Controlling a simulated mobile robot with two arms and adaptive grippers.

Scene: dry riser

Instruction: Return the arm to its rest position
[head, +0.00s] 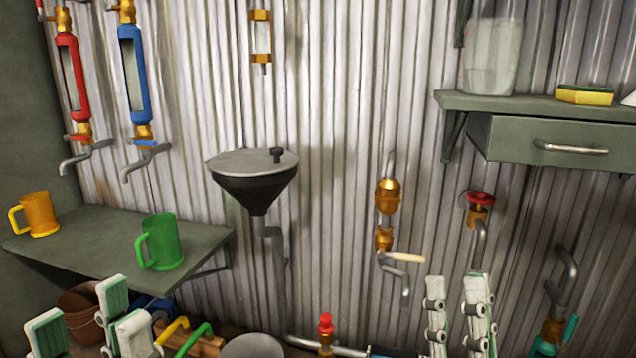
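My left gripper (84,322) is at the lower left edge of the head view, below the green shelf. Its pale green and white fingers are spread apart, with nothing held between them. My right gripper (457,312) is at the bottom, right of centre. Its fingers point up with a gap between them and no object in the gap. The lower parts of both grippers and most of both arms are out of the frame.
A green shelf (95,250) holds an orange mug (38,215) and a green mug (160,242). A lidded funnel (252,180), brass valve (387,197) and red-handled tap (479,205) are along the corrugated wall. A drawer (560,145) is upper right. Pipes and a bucket (82,310) crowd the bottom.

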